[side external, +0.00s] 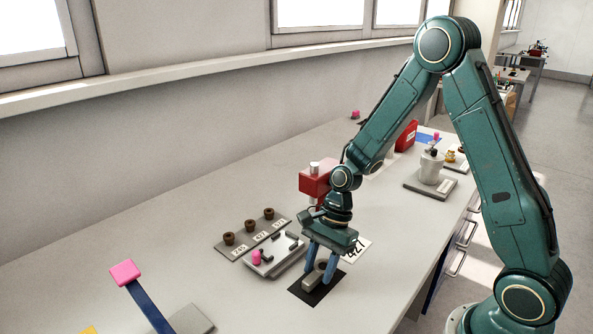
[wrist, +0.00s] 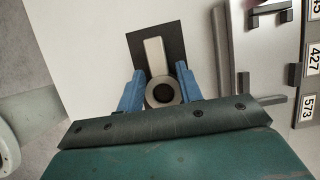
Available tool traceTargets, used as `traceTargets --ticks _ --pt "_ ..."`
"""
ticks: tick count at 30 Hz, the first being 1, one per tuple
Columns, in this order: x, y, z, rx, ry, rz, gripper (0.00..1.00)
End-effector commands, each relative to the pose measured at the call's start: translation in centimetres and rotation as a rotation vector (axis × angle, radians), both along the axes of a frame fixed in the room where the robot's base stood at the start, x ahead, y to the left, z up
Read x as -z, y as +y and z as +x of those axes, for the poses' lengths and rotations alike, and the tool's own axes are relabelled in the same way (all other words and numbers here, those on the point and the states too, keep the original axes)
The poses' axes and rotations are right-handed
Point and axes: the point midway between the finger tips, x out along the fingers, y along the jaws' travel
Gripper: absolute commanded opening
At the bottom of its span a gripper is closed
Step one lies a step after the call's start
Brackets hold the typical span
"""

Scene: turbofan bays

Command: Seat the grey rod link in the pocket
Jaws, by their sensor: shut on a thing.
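The grey rod link (side external: 312,281) has a ring end and a flat straight shank. In the wrist view the link (wrist: 155,55) lies over a black square (wrist: 175,38), with its shank pointing away from my wrist. My gripper (side external: 317,277) points down and is shut on the ring end, with one blue finger at each side; it also shows in the wrist view (wrist: 160,92). I cannot tell whether the link touches the black square. A light grey fixture (side external: 273,262) with dark blocks and a pink knob stands to the left. I cannot make out the pocket for certain.
A grey board (side external: 230,252) with brown cups and number labels lies behind the fixture. A red block (side external: 315,180) stands behind my wrist. A pink-topped blue lever (side external: 145,295) rises front left.

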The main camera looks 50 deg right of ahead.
Motion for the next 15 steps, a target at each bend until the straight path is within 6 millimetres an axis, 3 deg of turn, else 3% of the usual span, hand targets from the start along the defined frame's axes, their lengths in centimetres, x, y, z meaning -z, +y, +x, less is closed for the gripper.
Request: traceTargets --ticks 15 --pt "-6.4 0.0 0.1 0.000 -0.005 0.000 0.00"
